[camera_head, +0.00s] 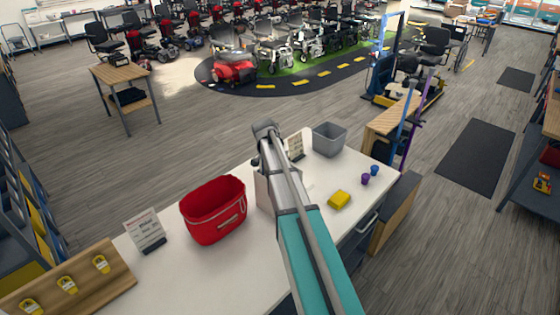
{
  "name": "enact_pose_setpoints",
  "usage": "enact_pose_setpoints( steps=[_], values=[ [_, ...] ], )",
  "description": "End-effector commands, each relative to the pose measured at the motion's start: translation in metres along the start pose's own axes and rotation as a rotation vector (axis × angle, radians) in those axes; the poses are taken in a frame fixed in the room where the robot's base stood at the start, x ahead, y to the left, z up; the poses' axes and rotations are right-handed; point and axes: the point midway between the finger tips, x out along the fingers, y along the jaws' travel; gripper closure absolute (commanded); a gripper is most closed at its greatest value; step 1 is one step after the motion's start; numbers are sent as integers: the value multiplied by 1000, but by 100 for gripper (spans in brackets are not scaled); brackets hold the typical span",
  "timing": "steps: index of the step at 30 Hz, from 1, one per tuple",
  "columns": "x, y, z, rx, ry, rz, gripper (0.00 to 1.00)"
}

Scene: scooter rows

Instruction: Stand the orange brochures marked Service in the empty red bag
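A red bag (216,218) stands open and upright on the white counter, left of my arm. What shows of its inside is red, with nothing seen in it. I see no orange brochures marked Service. A white holder or box (263,190) stands right of the bag, partly hidden behind my arm. A cream card or leaflet (295,147) with small print shows just beyond the arm; its text is too small to read. My arm reaches from the bottom edge up over the counter. I cannot make out my gripper's fingers.
On the counter (225,275) are a grey bin (329,139), a yellow block (339,200), small purple (365,180) and blue cups (374,170), a sign stand (146,230) and a wooden board with yellow tags (70,285). Open floor lies beyond the counter.

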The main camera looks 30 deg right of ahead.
Motion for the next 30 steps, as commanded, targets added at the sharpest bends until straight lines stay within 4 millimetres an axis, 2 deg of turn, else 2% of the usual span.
enact_pose_setpoints(
  steps=[12,13,18,30],
  values=[
    [9,0,3,1,0,0,100],
    [9,0,3,1,0,0,79],
    [8,1,3,1,0,0,47],
    [8,1,2,2,0,1,46]
  ],
)
